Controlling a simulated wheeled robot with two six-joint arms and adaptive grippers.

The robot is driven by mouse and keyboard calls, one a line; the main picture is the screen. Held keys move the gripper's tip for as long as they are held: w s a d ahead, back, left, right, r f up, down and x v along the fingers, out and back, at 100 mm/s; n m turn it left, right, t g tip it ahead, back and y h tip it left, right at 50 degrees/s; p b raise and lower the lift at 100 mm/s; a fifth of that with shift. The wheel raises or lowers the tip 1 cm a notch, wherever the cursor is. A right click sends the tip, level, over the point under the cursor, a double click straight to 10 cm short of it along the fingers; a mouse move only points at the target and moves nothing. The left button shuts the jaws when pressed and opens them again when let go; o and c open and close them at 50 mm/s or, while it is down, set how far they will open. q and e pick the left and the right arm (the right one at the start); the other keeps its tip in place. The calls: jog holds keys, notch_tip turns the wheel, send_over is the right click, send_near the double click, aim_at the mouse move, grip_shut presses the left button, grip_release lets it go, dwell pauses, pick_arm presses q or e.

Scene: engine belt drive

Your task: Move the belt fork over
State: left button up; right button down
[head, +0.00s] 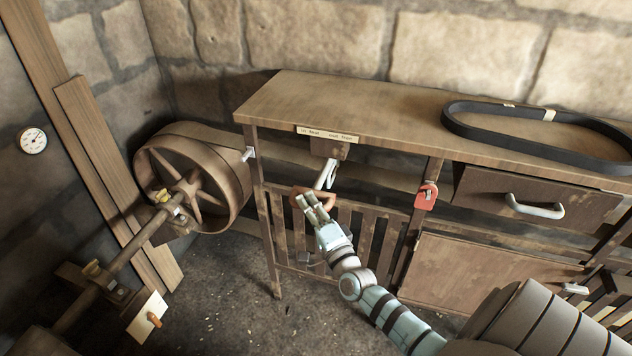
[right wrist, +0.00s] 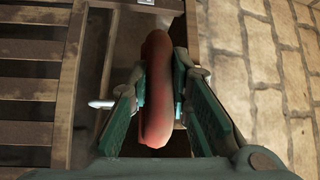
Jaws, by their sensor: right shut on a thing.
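The belt fork's wooden handle (head: 298,193) is a reddish-brown grip below the bench top in the head view. A pale metal piece (head: 326,174) hangs just above it, under a small brown block (head: 329,148). My right gripper (head: 312,200) reaches the handle from the front and is shut on it. In the right wrist view the rounded red handle (right wrist: 156,90) stands lengthwise between the two finger pads, with the gripper (right wrist: 160,95) on both sides of it. The handle's join to the fork is hidden. My left gripper is not in view.
A label strip (head: 327,134) is on the bench edge; its words are too small to read surely. A spoked pulley wheel (head: 150,178) is on the left. A black belt (head: 470,134) lies on the bench (head: 380,110). A red padlock (head: 426,197) hangs beside a slatted gate (head: 375,232).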

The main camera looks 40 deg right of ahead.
jog(key=shift+s+a+f, duration=0.2)
jog(key=shift+s+a, duration=0.25)
jog(key=shift+a, duration=0.1)
jog(key=c, duration=1.7)
grip_release()
jog(key=shift+o, duration=1.2)
jog(key=shift+a+r, duration=0.2)
jog(key=v, duration=1.2)
jog(key=shift+s, duration=0.1)
